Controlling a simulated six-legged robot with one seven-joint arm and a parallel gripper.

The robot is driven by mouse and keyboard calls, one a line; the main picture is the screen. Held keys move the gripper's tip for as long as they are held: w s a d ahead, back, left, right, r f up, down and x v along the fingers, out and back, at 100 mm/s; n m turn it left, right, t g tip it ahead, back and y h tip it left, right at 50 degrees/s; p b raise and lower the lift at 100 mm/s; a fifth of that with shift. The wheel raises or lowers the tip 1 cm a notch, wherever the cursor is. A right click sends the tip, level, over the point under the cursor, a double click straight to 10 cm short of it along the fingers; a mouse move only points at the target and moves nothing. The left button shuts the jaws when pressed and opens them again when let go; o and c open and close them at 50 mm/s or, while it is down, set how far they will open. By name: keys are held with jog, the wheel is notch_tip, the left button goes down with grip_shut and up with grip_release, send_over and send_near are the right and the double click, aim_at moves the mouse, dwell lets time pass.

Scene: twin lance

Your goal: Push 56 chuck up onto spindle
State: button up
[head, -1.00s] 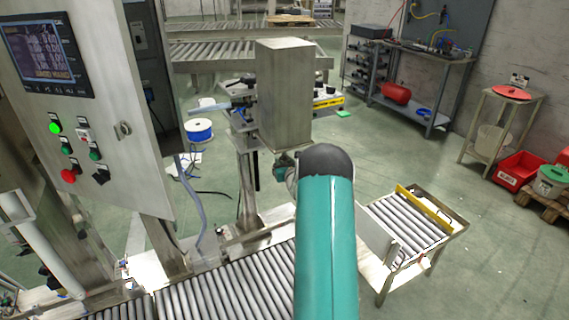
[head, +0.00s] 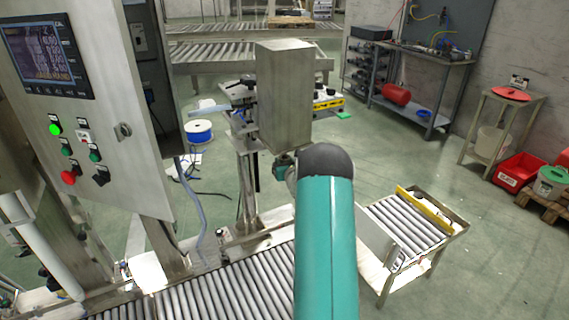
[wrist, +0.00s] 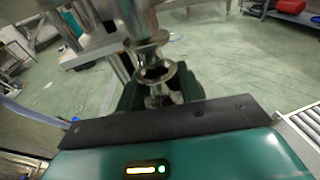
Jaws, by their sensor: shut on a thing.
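In the wrist view, my gripper (wrist: 158,90) is shut on a shiny metal chuck (wrist: 155,75), a flanged ring with a dark open centre. Its dark green fingers stand on both sides of the chuck. A metal spindle (wrist: 138,20) stands directly beyond the chuck at the top of the wrist view. The two look lined up and very close; I cannot tell whether they touch or how far one sits on the other. In the head view, my teal arm hides most of the gripper and chuck, below the tall steel housing (head: 285,95).
A roller conveyor (head: 225,295) runs along the bottom of the head view, with a short roller table (head: 410,225) at right. A control cabinet (head: 110,120) with screen and buttons stands close at left.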

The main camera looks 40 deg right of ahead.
jog(key=shift+r, duration=1.35)
jog(key=o, duration=1.4)
jog(key=shift+c, duration=0.2)
jog(key=shift+f, duration=0.1)
jog(key=shift+f, duration=0.1)
jog(key=shift+s, duration=0.1)
jog(key=v, duration=1.3)
jog(key=shift+s+a, duration=0.25)
